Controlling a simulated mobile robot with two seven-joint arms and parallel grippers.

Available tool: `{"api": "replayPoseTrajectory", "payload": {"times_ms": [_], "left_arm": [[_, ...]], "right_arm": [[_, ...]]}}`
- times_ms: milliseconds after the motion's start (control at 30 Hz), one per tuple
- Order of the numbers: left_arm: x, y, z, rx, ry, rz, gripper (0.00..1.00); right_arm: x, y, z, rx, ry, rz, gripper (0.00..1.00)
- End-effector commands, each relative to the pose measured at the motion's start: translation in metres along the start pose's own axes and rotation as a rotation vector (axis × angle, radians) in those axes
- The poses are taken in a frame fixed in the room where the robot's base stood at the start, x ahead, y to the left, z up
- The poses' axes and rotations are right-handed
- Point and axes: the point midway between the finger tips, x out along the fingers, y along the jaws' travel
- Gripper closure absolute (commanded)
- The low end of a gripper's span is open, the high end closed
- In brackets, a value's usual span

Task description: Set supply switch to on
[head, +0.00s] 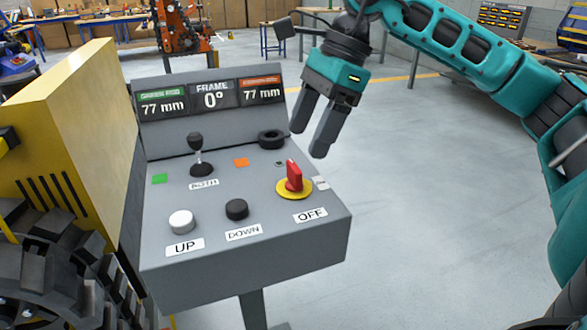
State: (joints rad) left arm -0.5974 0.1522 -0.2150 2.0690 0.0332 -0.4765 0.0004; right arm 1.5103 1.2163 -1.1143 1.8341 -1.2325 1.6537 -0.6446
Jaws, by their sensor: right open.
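The supply switch (294,179) is a red rotary handle on a yellow round plate, at the right side of a grey control console (248,263). Its handle stands roughly upright in the picture, leaning slightly left at the top. A label reading OFF (310,215) lies in front of it; a small pale label at its right is too small to read. My right gripper (311,138) is open and empty, its fingers pointing down, above and behind the switch and apart from it. My left gripper is not in view.
The console also bears a black joystick (200,157), a white UP button (181,222), a black DOWN button (237,209), a black ring (271,138) and a display (211,101). The floor at right is clear.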

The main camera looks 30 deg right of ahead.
Motion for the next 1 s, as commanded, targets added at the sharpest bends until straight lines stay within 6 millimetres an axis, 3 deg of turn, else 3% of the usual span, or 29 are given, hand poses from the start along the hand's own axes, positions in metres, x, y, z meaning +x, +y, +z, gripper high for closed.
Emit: {"api": "replayPoseTrajectory", "payload": {"times_ms": [33, 200, 400, 767, 1000], "left_arm": [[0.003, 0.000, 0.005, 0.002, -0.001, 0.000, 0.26], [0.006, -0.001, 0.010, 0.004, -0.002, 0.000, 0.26], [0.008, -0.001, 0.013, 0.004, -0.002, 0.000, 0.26], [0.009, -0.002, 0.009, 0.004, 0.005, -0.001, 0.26], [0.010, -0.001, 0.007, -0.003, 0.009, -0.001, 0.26]], "right_arm": [[0.014, 0.001, -0.001, -0.001, 0.002, 0.004, 0.26], [0.045, 0.001, -0.001, -0.001, 0.001, 0.003, 0.26], [0.065, 0.000, 0.000, 0.001, -0.001, 0.000, 0.26], [0.070, 0.000, 0.000, 0.000, -0.001, 0.000, 0.26], [0.070, 0.000, 0.000, 0.000, -0.001, 0.001, 0.48]]}}
